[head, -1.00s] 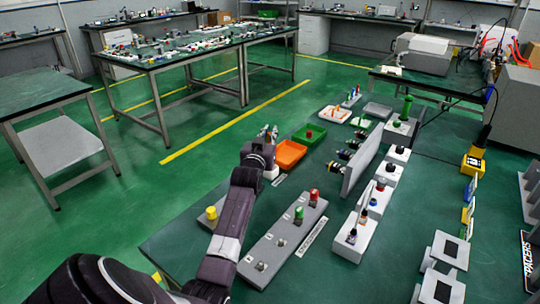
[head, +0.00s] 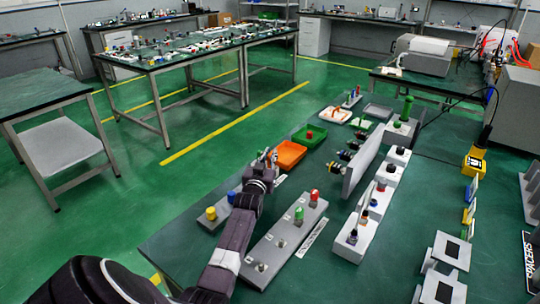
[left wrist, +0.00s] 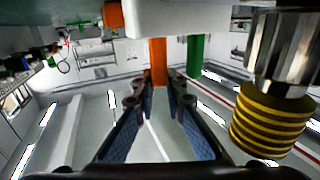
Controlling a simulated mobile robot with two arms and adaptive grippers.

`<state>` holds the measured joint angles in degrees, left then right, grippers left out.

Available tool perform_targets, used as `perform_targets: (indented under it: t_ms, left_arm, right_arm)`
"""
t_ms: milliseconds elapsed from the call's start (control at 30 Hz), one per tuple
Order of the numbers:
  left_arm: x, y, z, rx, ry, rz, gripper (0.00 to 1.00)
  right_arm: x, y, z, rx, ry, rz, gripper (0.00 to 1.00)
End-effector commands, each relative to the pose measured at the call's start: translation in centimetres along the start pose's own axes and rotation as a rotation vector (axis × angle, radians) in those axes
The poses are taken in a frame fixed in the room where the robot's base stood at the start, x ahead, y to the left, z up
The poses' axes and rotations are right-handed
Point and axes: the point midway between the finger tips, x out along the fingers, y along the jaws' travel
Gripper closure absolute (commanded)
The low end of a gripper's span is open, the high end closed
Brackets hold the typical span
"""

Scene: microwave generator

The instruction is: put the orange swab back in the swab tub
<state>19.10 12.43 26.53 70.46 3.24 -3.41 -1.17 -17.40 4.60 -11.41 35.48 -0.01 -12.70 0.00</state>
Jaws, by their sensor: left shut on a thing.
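My left gripper (head: 268,158) is at the far end of my left arm in the head view, just left of the orange tray. The left wrist view is upside down. There my left gripper's fingers (left wrist: 158,92) are closed on the orange swab (left wrist: 158,58). The swab tub (left wrist: 180,17) is the pale block at the top of that view. The orange swab meets the tub's rim; its lower end is hidden, and how deep it sits I cannot tell. A green swab (left wrist: 195,55) stands beside it at the tub. My right gripper is not in view.
The orange tray (head: 288,166) and green tray (head: 298,137) lie close to my left gripper. A yellow ribbed knob (left wrist: 268,120) is near it in the wrist view.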

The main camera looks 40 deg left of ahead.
Motion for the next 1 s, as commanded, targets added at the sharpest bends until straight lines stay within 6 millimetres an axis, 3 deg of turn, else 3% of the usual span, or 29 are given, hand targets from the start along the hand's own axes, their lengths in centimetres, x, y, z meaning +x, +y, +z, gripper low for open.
perform_targets:
  t_ms: [100,467,667,1000]
  left_arm:
    - [0.0,0.0,0.1,0.0,0.0,0.0,0.81]
    - [-0.1,0.0,-0.2,0.0,-0.001,0.0,0.81]
    - [-2.3,0.0,-0.1,0.0,0.0,0.001,0.81]
    - [-8.1,0.0,0.0,0.0,-0.002,0.0,0.81]
  right_arm:
    - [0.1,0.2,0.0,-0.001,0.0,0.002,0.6]
    - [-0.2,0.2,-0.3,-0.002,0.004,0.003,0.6]
    - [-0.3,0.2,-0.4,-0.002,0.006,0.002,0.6]
    - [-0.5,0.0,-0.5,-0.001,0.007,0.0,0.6]
